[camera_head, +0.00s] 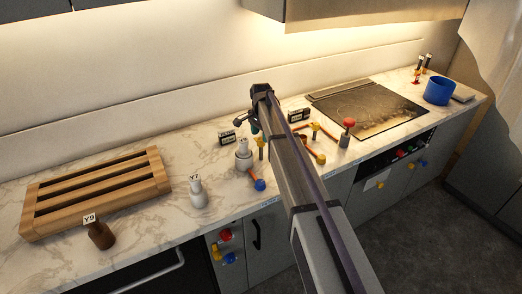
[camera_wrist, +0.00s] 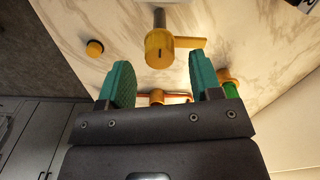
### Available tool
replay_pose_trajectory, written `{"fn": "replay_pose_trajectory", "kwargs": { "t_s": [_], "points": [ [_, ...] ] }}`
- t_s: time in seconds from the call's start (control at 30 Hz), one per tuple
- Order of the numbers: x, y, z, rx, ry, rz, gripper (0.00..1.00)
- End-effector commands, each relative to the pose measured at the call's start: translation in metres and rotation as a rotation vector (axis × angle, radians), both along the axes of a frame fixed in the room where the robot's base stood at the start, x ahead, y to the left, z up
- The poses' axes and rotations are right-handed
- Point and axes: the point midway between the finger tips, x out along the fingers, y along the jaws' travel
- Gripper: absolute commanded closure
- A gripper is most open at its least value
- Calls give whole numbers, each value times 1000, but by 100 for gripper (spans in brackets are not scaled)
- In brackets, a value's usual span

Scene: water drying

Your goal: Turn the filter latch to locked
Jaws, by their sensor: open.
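A yellow round latch-like part (camera_wrist: 159,50) with a flat tab pointing right shows in the wrist view. It has a dark line on its face and sits at the end of a metal post. I cannot read a locked mark on it. My gripper (camera_wrist: 160,82) has two green fingers spread apart with nothing held between them. The yellow part lies beyond and between the fingertips, apart from them. In the head view my gripper (camera_head: 254,128) hangs over the counter near a yellow-topped fitting (camera_head: 261,142), partly hidden by my arm.
Orange pipes with a yellow fitting (camera_wrist: 157,96) run behind my fingers. A white bottle (camera_head: 243,160), a labelled bottle (camera_head: 198,195), a red knob (camera_head: 348,122) and a blue knob (camera_head: 260,185) stand nearby. A wooden rack (camera_head: 95,190) is at left, a cooktop (camera_head: 370,110) at right.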

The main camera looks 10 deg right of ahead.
Motion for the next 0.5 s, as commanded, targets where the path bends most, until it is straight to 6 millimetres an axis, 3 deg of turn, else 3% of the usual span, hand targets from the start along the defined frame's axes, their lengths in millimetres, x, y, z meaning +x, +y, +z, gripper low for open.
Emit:
{"fn": "replay_pose_trajectory", "kwargs": {
  "t_s": [0.03, 0.1, 0.4, 0.5],
  "points": [
    [0, 0, -22, 0, 0, 0, 41],
    [0, 0, -30, 0, 0, 0, 41],
    [0, 0, -29, 0, 0, 1, 41],
    [0, 0, -29, 0, 0, 1, 49]
  ]
}}
